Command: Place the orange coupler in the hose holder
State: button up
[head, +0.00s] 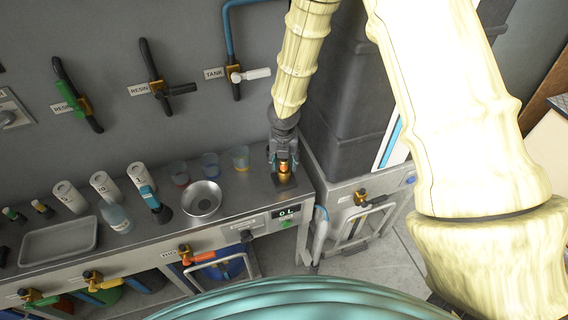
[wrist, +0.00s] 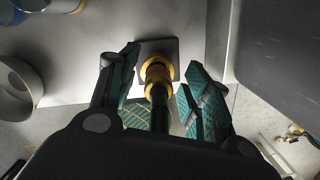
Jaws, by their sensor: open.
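The orange coupler (head: 285,167) is upright at the right end of the metal bench, on or just over a small square plate (head: 284,184). In the wrist view the coupler (wrist: 156,69) has orange-gold rings with a black tube running from it toward my wrist. My gripper (head: 283,157) is above the plate, pointing down, with its fingers apart on either side of the coupler. In the wrist view, gaps show between the coupler and both fingers of my gripper (wrist: 160,72). I cannot tell for sure which part is the hose holder; the square plate (wrist: 164,46) is beneath the coupler.
A metal bowl (head: 202,198) and several small cups stand left of my gripper. The wall with valves (head: 236,75) is behind; a grey cabinet (head: 350,100) is close on the right.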

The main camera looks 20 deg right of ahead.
grip_shut()
dwell(0.4)
